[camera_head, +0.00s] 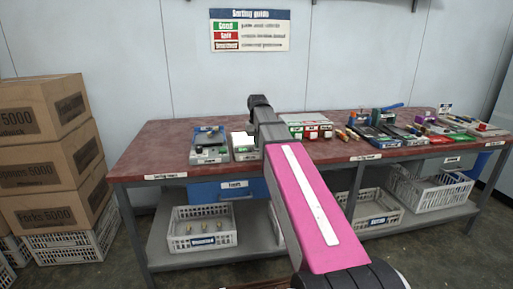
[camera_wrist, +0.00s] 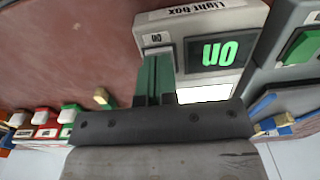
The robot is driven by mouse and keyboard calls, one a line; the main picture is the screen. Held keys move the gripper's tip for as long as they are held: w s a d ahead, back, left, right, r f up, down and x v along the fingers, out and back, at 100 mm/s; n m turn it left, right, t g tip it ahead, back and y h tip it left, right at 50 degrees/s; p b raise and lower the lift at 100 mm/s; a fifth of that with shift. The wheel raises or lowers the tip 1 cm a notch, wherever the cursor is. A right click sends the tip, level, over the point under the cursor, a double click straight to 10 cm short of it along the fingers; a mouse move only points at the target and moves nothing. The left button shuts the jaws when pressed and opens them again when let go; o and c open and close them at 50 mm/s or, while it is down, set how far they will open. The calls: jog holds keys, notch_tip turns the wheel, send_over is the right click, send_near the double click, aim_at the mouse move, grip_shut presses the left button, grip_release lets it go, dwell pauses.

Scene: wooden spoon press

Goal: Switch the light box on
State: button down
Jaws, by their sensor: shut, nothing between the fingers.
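The light box (camera_wrist: 195,15) is a pale unit with a "Light box" label, upside down at the top of the wrist view. Its dark display (camera_wrist: 219,51) shows a lit green "on". A bright white panel (camera_wrist: 205,93) shows below the display. A small part marked "on" (camera_wrist: 156,39) sits at the left of the box. My gripper (camera_wrist: 154,62) is shut and empty, its green fingertips over the box just below that part. I cannot tell whether they touch it. In the head view the light box (camera_head: 244,153) is partly behind my arm, which hides the gripper.
Another device with a green screen (camera_wrist: 301,45) stands close by at the right of the wrist view. The red-topped bench (camera_head: 165,152) holds more devices to the right. Stacked boxes (camera_head: 45,165) stand at the left.

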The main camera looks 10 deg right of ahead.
jog(key=shift+r, duration=3.3)
jog(key=shift+s, duration=0.1)
